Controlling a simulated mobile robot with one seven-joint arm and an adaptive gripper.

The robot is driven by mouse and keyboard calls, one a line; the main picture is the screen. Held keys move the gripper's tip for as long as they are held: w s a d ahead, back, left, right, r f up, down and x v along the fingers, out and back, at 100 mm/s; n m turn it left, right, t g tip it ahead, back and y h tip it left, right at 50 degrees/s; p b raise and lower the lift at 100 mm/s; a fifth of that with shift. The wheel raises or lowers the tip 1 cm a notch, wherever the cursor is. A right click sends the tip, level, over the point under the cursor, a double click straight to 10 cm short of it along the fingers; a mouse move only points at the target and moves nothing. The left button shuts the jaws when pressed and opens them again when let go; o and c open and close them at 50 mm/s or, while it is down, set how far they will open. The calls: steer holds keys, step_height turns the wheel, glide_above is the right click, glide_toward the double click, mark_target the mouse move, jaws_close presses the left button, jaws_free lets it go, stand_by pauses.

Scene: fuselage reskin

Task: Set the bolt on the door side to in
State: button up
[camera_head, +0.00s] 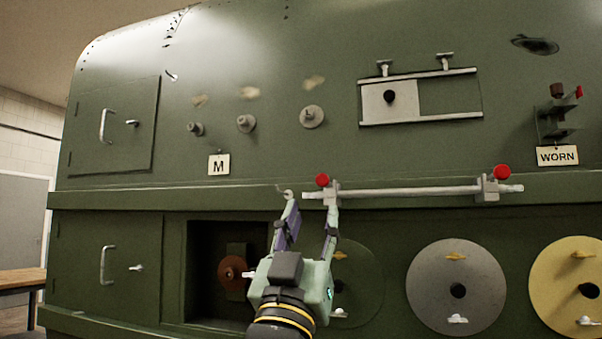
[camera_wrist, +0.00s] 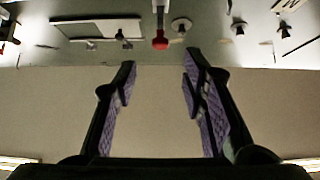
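A grey horizontal rod (camera_head: 410,191) runs along the ledge of the green fuselage panel. A red knob (camera_head: 322,180) with a pale bracket is at its left end, nearer the doors. Another red knob (camera_head: 502,171) is at the right end. My gripper (camera_head: 312,200) is open and empty below the left knob, its right finger overlapping that bracket in the head view. In the wrist view, a red knob (camera_wrist: 160,41) shows beyond and between the open fingertips (camera_wrist: 160,63). Contact cannot be told. Two doors with handles, upper (camera_head: 125,128) and lower (camera_head: 105,275), are at left.
A sliding plate (camera_head: 390,101) sits in a framed slot above. Round discs (camera_head: 456,265) (camera_head: 575,272) and a dark recess (camera_head: 208,270) lie below the ledge. An M tag (camera_head: 219,164) hangs near several studs.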

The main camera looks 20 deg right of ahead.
mark_target(322, 181)
steer(key=p+x, duration=0.4)
steer(key=x, duration=0.6)
steer(key=shift+w+d+r+p, duration=0.15)
steer(key=shift+r+p, duration=0.05)
steer(key=shift+p, duration=0.1)
steer(key=shift+c, duration=0.5)
jaws_close()
